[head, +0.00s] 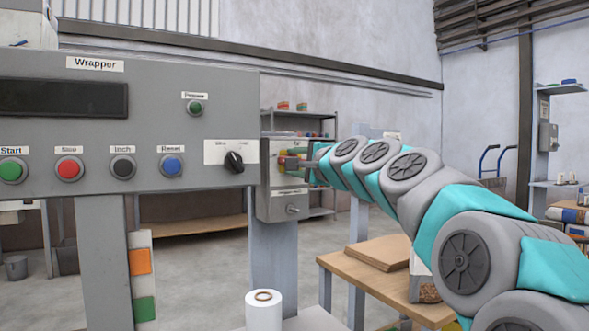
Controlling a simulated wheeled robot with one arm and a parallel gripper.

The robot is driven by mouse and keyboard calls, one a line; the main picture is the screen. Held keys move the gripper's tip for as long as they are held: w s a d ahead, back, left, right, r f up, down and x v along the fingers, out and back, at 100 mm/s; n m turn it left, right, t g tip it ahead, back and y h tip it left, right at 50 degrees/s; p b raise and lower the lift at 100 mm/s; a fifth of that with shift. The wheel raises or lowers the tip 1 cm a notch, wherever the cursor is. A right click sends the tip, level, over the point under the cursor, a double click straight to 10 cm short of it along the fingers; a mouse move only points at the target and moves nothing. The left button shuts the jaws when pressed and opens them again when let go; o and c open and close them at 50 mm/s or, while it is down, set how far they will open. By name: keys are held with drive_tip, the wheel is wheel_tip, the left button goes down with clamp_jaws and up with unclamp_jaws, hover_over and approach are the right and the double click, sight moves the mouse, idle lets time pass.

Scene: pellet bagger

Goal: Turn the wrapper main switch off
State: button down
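The grey panel labelled Wrapper (150,85) fills the left of the head view. At its right end is a small grey box (268,208), which appears to carry the main switch. A small red and yellow part, probably the switch handle, shows on the box's upper face, partly hidden by my gripper (297,162). My teal and grey arm reaches in from the right, and my gripper is in front of the box's upper part. Its fingers are too small and overlapped to tell whether they are open or touch the handle. The switch position is not readable.
The panel has a black selector knob (234,161) and green, red, black and blue buttons (172,166). A white roll (264,311) stands below the box. A wooden table (345,270) with brown sheets (372,251) is under my arm. Shelves stand behind.

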drive_tip(key=shift+f+n+b, duration=0.25)
drive_tip(key=shift+n+b, duration=0.1)
drive_tip(key=shift+n, duration=0.35)
drive_tip(key=c, duration=0.7)
unclamp_jaws()
drive_tip(key=shift+r, duration=0.1)
drive_tip(key=shift+b+v, duration=0.35)
drive_tip(key=shift+v, duration=3.5)
